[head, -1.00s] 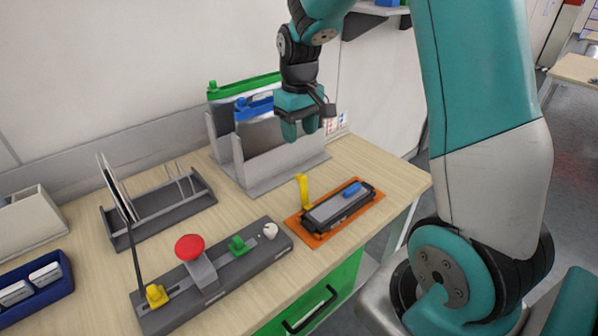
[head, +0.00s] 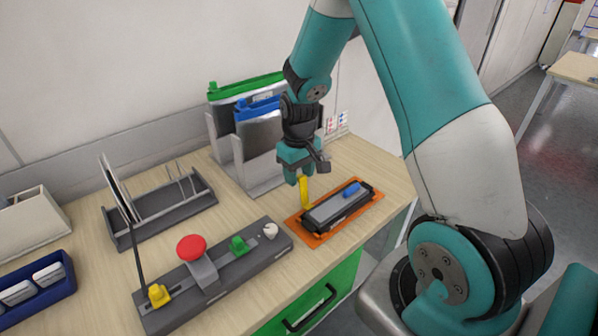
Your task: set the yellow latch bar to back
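The yellow latch bar (head: 305,193) stands upright at the left end of an orange base plate (head: 316,241). A dark block with a grey top (head: 332,208) and a blue piece (head: 352,189) lies on that plate. My gripper (head: 299,179) points down directly over the latch bar, with its fingertips at the bar's upper end. The fingers look spread. Whether they touch the bar cannot be made out, and the bar's top is partly hidden by the gripper.
A grey holder (head: 222,160) with green- and blue-topped folders stands just behind my gripper. A slotted rack (head: 160,212) is farther left.

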